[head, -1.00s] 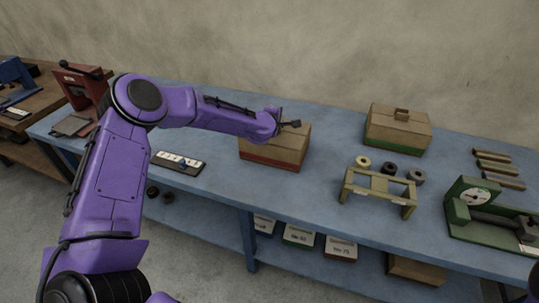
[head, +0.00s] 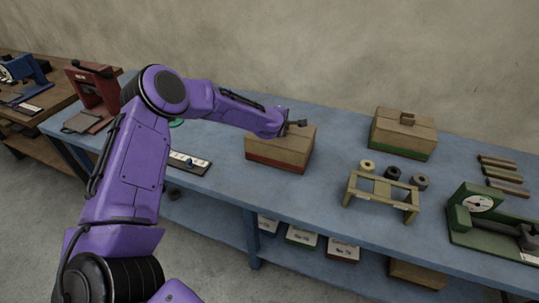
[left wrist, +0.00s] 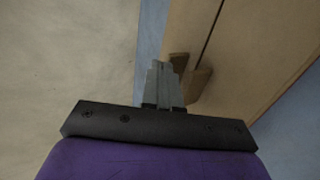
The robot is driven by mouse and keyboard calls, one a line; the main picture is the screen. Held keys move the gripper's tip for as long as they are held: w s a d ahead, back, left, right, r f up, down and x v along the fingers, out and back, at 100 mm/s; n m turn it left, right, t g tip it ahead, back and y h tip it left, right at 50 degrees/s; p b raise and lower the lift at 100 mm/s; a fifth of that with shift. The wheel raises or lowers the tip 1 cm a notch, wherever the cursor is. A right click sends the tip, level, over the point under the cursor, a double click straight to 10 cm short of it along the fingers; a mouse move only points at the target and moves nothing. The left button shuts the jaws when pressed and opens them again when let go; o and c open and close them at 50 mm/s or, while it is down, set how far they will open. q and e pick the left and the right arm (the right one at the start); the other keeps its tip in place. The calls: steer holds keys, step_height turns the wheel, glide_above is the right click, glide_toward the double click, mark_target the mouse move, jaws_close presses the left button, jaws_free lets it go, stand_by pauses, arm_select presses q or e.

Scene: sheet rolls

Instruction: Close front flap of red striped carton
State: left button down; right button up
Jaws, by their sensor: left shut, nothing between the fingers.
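The red striped carton (head: 278,152) is a brown box with a red band low on its side, standing on the blue bench. My left gripper (head: 297,123) is at the top of this carton, toward its back edge, and my forearm hides part of the top. In the left wrist view the gripper's fingers (left wrist: 160,85) are shut and empty, beside brown tabs (left wrist: 192,78) on the carton top (left wrist: 235,60). A dark seam runs along that top. I cannot tell whether the fingers touch the carton. My right gripper is out of view.
A green striped carton (head: 402,134) with a top tab stands right of it on the blue bench (head: 330,135). A small olive stand (head: 381,192), several rolls (head: 393,173) and a green dial device (head: 490,215) are further right. A label strip (head: 188,163) lies left.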

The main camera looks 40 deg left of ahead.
arm_select(q)
steer(key=shift+r+p, duration=0.85)
steer(key=shift+r, duration=0.25)
step_height(320, 180, up, 13)
steer(key=w+p, duration=0.2)
steer(key=p, duration=0.2)
steer(key=shift+w+a, duration=0.35)
